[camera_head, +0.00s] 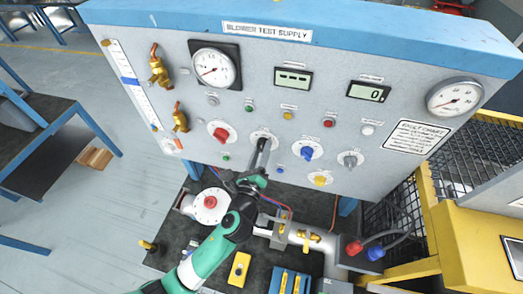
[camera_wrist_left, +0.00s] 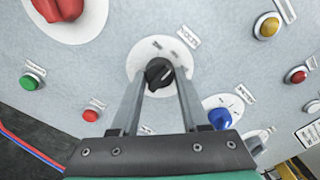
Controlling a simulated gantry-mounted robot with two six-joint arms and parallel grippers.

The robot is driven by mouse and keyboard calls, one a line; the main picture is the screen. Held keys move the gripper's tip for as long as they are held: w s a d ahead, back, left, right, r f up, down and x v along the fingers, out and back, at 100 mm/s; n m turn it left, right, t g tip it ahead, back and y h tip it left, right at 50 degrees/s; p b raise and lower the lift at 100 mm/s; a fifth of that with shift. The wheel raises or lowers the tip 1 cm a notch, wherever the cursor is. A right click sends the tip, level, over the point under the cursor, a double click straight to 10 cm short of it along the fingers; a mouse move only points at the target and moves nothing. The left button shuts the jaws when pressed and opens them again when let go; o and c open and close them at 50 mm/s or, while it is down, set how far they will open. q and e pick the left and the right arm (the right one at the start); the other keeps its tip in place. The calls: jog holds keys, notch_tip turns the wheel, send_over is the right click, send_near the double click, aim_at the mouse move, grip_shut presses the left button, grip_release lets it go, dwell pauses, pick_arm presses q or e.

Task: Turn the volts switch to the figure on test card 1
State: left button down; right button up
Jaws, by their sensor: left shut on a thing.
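The volts switch is a black rotary knob on a round white dial on the grey panel, with a small label beside it that appears to read VOLTS. In the left wrist view the black knob (camera_wrist_left: 158,74) sits between my two finger ends. In the head view its white dial (camera_head: 273,136) shows around my fingertips. My left gripper (camera_head: 262,147) reaches up to the panel from below and is shut on this knob. The knob's pointer and the dial figures are too small to read. I cannot make out test card 1. My right gripper is not in view.
A red knob (camera_head: 221,133) and a blue knob (camera_head: 307,151) flank the switch closely. Gauges and two displays (camera_head: 369,92) sit above, the right one showing 0. A fault chart (camera_head: 417,137) is at the right. Pipework and a yellow box (camera_head: 239,268) lie on the bench below.

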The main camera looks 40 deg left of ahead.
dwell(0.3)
pick_arm(q)
jog(key=shift+c, duration=2)
grip_release()
jog(key=shift+s, duration=0.1)
jog(key=b+v, duration=0.1)
jog(key=v, duration=1)
jog(key=shift+s+d, duration=0.2)
